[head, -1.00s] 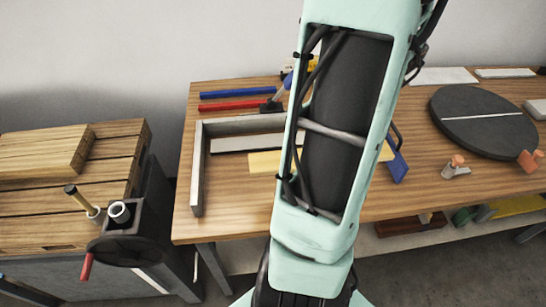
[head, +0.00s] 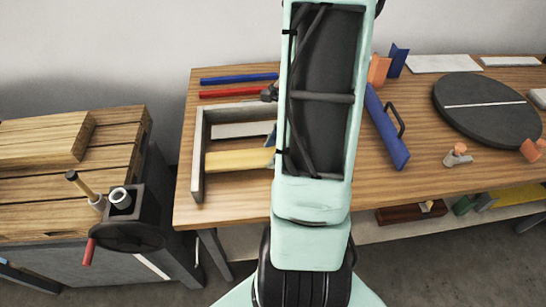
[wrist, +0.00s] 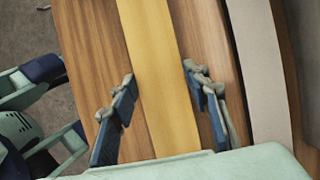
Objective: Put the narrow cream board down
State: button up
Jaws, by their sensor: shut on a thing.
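The narrow cream board (head: 240,160), pale yellow, lies level inside the corner of a grey L-shaped frame (head: 197,165) in the head view. Its left end is close to the frame's left side; its right part is hidden behind my arm. In the wrist view the board (wrist: 160,60) runs lengthwise between the blue fingers of my gripper (wrist: 158,75), which is shut on it. Wood surface shows on both sides of the board. I cannot tell whether its underside touches the table. In the head view only a bit of a blue finger shows beside my arm.
A whitish strip (head: 240,130) lies behind the board along the frame's back side. Blue (head: 238,79) and red (head: 228,92) bars lie farther back. A blue fence with a handle (head: 387,128) and a dark round disc (head: 485,108) are on the right. The table's front left is bare.

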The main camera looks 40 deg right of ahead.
jog(key=shift+f, duration=1.55)
jog(key=shift+f, duration=0.1)
jog(key=o, duration=1.3)
jog(key=p+v, duration=0.1)
jog(key=v, duration=1.1)
